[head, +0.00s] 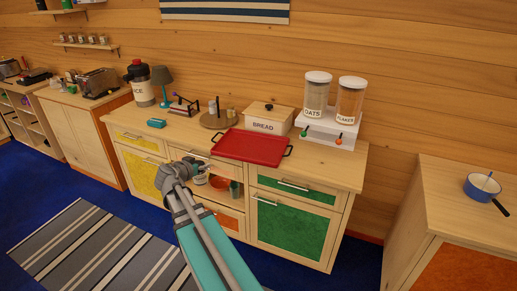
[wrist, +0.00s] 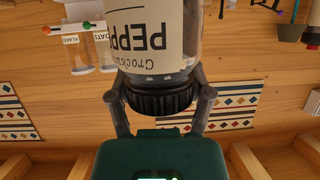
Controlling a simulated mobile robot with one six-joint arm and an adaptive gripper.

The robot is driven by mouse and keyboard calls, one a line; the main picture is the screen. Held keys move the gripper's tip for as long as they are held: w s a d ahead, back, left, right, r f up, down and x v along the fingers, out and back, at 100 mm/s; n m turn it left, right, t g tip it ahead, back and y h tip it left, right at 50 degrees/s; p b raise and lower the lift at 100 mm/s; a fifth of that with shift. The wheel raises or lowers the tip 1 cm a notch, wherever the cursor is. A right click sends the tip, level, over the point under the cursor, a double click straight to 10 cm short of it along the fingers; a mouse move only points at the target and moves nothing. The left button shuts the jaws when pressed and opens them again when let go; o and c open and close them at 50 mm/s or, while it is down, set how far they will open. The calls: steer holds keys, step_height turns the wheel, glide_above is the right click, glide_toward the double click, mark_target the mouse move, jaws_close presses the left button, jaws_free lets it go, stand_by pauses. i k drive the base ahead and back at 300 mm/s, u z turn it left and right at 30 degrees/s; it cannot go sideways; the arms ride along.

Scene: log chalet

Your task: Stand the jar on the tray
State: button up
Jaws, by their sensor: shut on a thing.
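The jar (wrist: 150,35) has a cream label reading "PEPP…" and a black ribbed lid (wrist: 160,92). My gripper (wrist: 158,100) is shut on the lid in the wrist view, one finger on each side. That view is upside down, so the jar hangs upright below the lid; its base is out of frame. The tray has dark handles, lies flat on the counter and looks empty.
Behind the tray are a bread box (head: 264,118) and a white riser (head: 328,128) with an oats canister (head: 316,92) and a flakes canister (head: 350,98). A round wooden board (head: 215,121) with small items stands left of the tray. Bare counter (head: 325,165) lies right of it.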

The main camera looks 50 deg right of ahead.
mark_target(265, 150)
steer(key=z, duration=0.85)
steer(key=i, duration=1)
steer(key=z, duration=0.05)
